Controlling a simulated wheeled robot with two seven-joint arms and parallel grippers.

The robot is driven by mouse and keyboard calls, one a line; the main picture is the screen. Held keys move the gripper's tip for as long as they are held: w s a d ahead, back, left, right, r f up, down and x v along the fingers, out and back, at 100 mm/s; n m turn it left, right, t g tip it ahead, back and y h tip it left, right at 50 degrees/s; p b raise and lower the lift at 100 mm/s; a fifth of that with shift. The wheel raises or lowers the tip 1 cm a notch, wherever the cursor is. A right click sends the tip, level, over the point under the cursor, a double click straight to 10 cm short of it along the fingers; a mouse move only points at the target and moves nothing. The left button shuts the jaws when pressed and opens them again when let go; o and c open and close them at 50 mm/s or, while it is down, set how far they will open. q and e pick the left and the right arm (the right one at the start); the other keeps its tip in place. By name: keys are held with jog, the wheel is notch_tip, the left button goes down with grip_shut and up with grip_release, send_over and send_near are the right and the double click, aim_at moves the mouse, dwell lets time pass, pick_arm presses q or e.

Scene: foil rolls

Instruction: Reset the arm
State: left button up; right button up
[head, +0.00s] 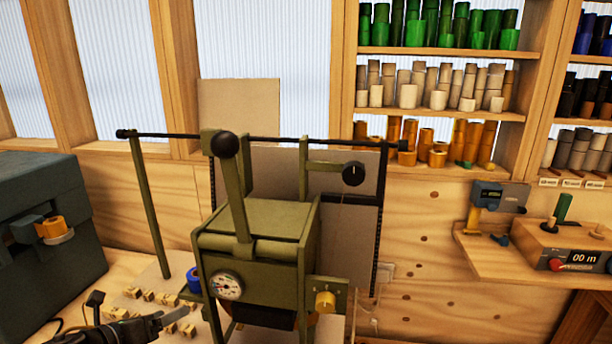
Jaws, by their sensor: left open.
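An olive-green press (262,245) stands in the middle of the head view. Its lever arm (236,200) stands nearly upright at the front and ends in a black ball knob (224,145). The press has a round dial gauge (227,286) and a yellow knob (325,300). My left gripper (184,320) is low at the left, open, in front of and left of the press, well below the lever's knob. It appears empty and apart from the lever. My right gripper is not in view.
Small brass-coloured blocks (134,292) and a blue roll (193,280) lie near my left gripper. A dark box (45,235) stands at the left. Foil rolls fill shelves (440,115) at upper right. A digital counter (565,250) sits on a side shelf. A black horizontal rod (275,139) spans behind the lever.

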pick_arm(q)
jog(key=s+d+f+n+g+y, duration=0.1)
jog(key=s+f+n, duration=0.3)
jog(key=n, duration=0.2)
jog(key=s+d+f+n+y, duration=0.2)
jog(key=s+f+n, duration=0.2)
jog(key=n, duration=0.3)
jog(key=s+d+f+n+g+y, duration=0.1)
jog(key=s+f+n+y, duration=0.1)
jog(key=s+f+n, duration=0.2)
jog(key=shift+d+f+n+g, duration=0.15)
jog(key=shift+d+f+n, duration=0.05)
jog(key=shift+f+n, duration=0.4)
jog(key=shift+d+f+n+g, duration=0.15)
jog(key=shift+f+n, duration=0.25)
jog(key=shift+n, duration=0.3)
jog(key=s+d+f+n+g, duration=0.2)
jog(key=s+f+n+g, duration=0.15)
jog(key=s+n, duration=0.4)
jog(key=s+d+f+n+g, duration=0.1)
jog(key=s+f+n+g, duration=0.25)
jog(key=s+n, duration=0.4)
notch_tip(320, 180, down, 24)
jog(key=s+m, duration=0.2)
jog(key=s+a+f+g, duration=0.2)
jog(key=s+f, duration=1.5)
jog(key=shift+s+a+f+y, duration=0.15)
jog(key=shift+a+f+y, duration=0.2)
jog(key=shift+a+y, duration=0.05)
